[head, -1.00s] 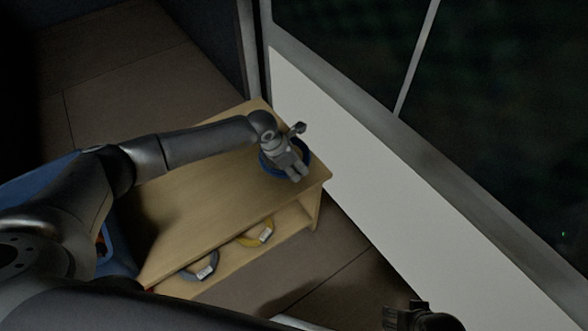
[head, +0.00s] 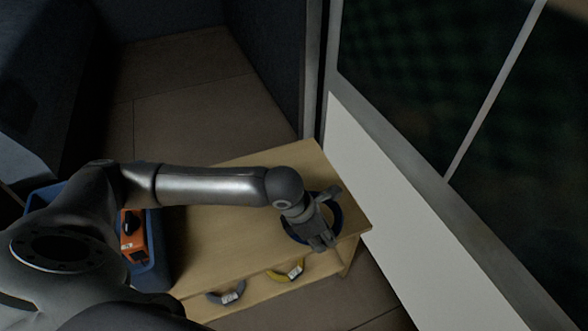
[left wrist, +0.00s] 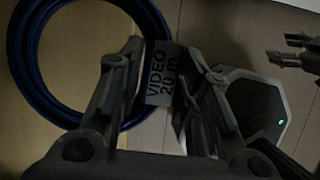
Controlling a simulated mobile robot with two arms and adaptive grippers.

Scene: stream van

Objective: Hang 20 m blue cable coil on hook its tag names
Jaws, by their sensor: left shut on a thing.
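The blue cable coil (head: 288,232) lies at the right end of the wooden table top, below my left gripper (head: 320,240). In the left wrist view the coil (left wrist: 28,92) is a dark blue ring on the wood. Its grey tag (left wrist: 160,78), reading "VIDEO 20 m", shows between the fingers of my left gripper (left wrist: 168,85). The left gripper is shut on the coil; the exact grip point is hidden. What looks like my right gripper (left wrist: 290,54) is at the top right of the left wrist view, its jaws unclear. No hook is visible.
The wooden table (head: 225,245) has a lower shelf with a grey coil (head: 212,297) and a yellow coil (head: 280,277), both tagged. A blue bin (head: 158,265) with an orange box (head: 132,240) stands left. A white wall panel (head: 385,190) borders the table's right side.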

